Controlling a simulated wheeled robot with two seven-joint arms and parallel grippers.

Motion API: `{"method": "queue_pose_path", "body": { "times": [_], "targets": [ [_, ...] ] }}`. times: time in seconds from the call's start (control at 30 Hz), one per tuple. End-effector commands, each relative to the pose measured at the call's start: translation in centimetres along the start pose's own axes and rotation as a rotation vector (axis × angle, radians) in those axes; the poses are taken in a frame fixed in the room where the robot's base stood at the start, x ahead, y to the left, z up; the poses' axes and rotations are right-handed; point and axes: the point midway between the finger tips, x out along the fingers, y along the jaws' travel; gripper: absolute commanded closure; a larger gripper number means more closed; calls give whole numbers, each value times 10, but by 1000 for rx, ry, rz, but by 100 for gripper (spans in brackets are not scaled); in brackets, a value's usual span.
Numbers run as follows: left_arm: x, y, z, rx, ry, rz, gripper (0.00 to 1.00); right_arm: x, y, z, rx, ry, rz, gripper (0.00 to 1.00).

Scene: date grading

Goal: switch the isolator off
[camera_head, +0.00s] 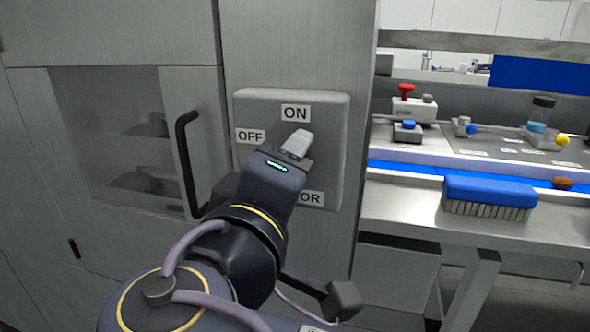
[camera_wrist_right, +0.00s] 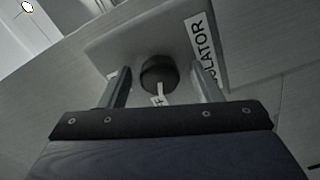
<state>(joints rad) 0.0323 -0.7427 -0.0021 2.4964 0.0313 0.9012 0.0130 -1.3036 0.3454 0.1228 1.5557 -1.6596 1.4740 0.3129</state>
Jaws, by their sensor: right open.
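The isolator is a grey box (camera_head: 330,180) on a metal cabinet post, with an ON label (camera_head: 295,113) at its top, an OFF label (camera_head: 250,136) at its left and a partly covered ISOLATOR label along its bottom. Its dark round knob (camera_wrist_right: 159,73) shows in the right wrist view; my gripper hides it in the head view. My right gripper (camera_head: 297,145) is at the box face. In the right wrist view its two open fingers (camera_wrist_right: 161,82) stand either side of the knob, with gaps visible. I cannot tell which way the knob points. My left gripper is out of view.
A vertical black door handle (camera_head: 188,165) stands left of the box, close to my arm. At the right is a steel bench (camera_head: 400,212) with a blue brush (camera_head: 490,192), a red-button control box (camera_head: 406,103) and a blue belt (camera_head: 420,169).

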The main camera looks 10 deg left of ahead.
Motion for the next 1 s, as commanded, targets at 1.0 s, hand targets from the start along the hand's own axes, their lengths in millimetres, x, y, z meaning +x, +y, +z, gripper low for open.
{"method": "queue_pose_path", "body": {
  "times": [1.0],
  "targets": [
    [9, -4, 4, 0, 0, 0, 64, -78, 0, 0, 0, -1, -1, 42]
  ]
}}
